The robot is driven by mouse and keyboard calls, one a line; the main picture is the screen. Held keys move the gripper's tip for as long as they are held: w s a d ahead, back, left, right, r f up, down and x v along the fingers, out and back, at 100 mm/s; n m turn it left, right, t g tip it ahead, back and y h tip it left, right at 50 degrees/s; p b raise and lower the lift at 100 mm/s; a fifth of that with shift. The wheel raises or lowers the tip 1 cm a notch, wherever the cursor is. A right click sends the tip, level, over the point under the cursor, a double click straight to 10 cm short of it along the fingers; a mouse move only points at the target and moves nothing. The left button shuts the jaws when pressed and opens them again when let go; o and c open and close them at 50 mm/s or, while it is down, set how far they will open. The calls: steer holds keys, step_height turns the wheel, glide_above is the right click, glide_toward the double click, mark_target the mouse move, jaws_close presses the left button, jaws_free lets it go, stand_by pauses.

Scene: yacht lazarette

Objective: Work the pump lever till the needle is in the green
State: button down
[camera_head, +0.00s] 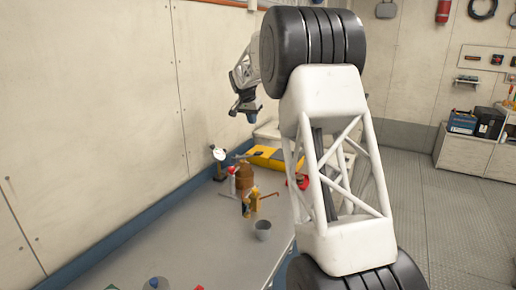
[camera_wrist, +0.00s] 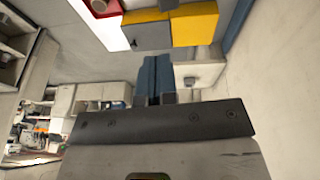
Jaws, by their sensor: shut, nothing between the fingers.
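My gripper (camera_head: 245,108) is above the bench near the left wall, shut and empty; its dark blue fingers also show together in the wrist view (camera_wrist: 157,68). A round white-faced gauge (camera_head: 219,154) stands on the bench by the wall, below and left of my gripper. Its needle and any green band are too small to read. A yellow device (camera_head: 249,203) with a thin orange-brown bar (camera_head: 268,196) sits farther forward; I cannot tell if this is the pump and its lever. My gripper is apart from all of these.
A brown rounded object (camera_head: 245,177) and a red-and-white item (camera_head: 232,176) stand close together. A yellow case (camera_head: 272,155) lies behind; a grey bucket (camera_head: 263,227) stands in front. The bench (camera_head: 170,225) is clear at left. My arm hides part of its right side.

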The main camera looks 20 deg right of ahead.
mark_target(261, 153)
steer(key=shift+m, duration=0.3)
steer(key=shift+w+d+f, duration=0.25)
steer(key=shift+w+f, duration=0.3)
steer(key=shift+w, duration=0.35)
steer(key=shift+w+d+f, duration=0.2)
steer(key=shift+w+f, duration=0.3)
steer(key=shift+w, duration=0.35)
steer(key=shift+f, duration=0.1)
steer(key=x, duration=0.8)
steer(key=s+x, duration=0.1)
steer(key=x, duration=0.3)
steer(key=shift+f, duration=0.9)
steer(key=shift+s+d, duration=0.1)
steer(key=shift+s+d+f+t+y, duration=0.2)
steer(key=shift+f, duration=0.25)
steer(key=shift+s+d+f+t+y, duration=0.2)
steer(key=shift+s+f, duration=0.05)
steer(key=shift+f, duration=0.2)
steer(key=shift+t+y, duration=0.8)
steer(key=shift+s+d+f, duration=0.2)
steer(key=shift+f, duration=0.6)
steer(key=shift+s+d+f, duration=0.15)
steer(key=shift+d+f, duration=0.05)
steer(key=shift+f, duration=0.6)
steer(key=shift+s+d+f, duration=0.2)
steer(key=shift+f, duration=0.55)
